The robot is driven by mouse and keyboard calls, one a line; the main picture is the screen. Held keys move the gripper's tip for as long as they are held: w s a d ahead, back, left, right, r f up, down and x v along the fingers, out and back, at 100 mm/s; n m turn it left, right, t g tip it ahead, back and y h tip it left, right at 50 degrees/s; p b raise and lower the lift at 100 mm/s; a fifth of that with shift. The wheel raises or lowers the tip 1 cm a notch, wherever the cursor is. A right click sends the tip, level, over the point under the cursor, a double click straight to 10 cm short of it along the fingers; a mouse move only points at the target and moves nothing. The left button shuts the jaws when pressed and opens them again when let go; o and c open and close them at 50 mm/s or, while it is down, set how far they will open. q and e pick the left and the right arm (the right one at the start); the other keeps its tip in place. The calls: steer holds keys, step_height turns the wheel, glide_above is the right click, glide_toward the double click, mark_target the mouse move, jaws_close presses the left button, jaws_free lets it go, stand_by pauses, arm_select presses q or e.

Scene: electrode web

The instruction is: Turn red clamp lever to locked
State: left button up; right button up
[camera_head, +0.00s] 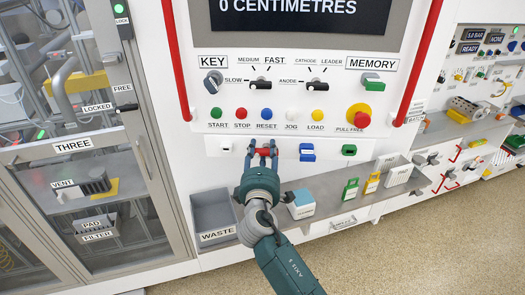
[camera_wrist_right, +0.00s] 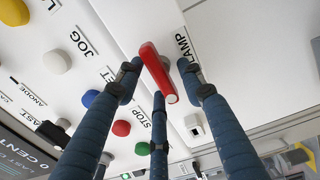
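The red clamp lever (camera_head: 263,152) is on the white panel below the row of coloured buttons. In the right wrist view the lever (camera_wrist_right: 157,72) is a red bar standing out from the panel beside a label partly reading "LAMP". My right gripper (camera_head: 262,148) is at the lever, with fingers on both sides of it. In the wrist view the blue fingers of the gripper (camera_wrist_right: 160,80) straddle the lever, with small gaps seeming to show; contact is unclear. The lever's base is partly hidden. My left gripper is not in view.
Above are the start (camera_head: 215,113), stop (camera_head: 241,113) and reset (camera_head: 266,113) buttons. A blue switch (camera_head: 307,152) and a green one (camera_head: 349,150) sit to the right. A grey waste bin (camera_head: 196,208) and a shelf lie below. Red rails (camera_head: 176,60) flank the panel.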

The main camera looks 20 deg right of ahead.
steer(key=v, duration=1.2)
steer(key=s+a+f+g+y+b, duration=0.1)
steer(key=s+f+g+y+b, duration=0.15)
steer(key=f, duration=1.45)
steer(key=s+a+f+g+y+b, duration=0.1)
steer(key=a+f+g+y+b, duration=0.15)
steer(key=f, duration=1.35)
steer(key=s+d+f+m+g+b, duration=0.1)
steer(key=s+f+m+g, duration=0.1)
steer(key=s+f, duration=0.7)
steer(key=s+d+f+m+g+b, duration=0.1)
steer(key=s+d+f+g, duration=0.3)
steer(key=f, duration=0.9)
steer(key=s+d+f+m+g+b, duration=0.1)
steer(key=s+d+f+m, duration=0.1)
steer(key=s+f, duration=0.5)
steer(key=s+d+f+m+g+b, duration=0.2)
steer(key=s+f+m, duration=0.2)
steer(key=s, duration=1.1)
steer(key=s+d+f+m+g+b, duration=0.2)
steer(key=s+f+m, duration=0.1)
steer(key=s+f, duration=0.7)
steer(key=shift+s+d+f+y, duration=0.25)
steer(key=shift+s+f+y, duration=0.15)
steer(key=shift+s, duration=0.6)
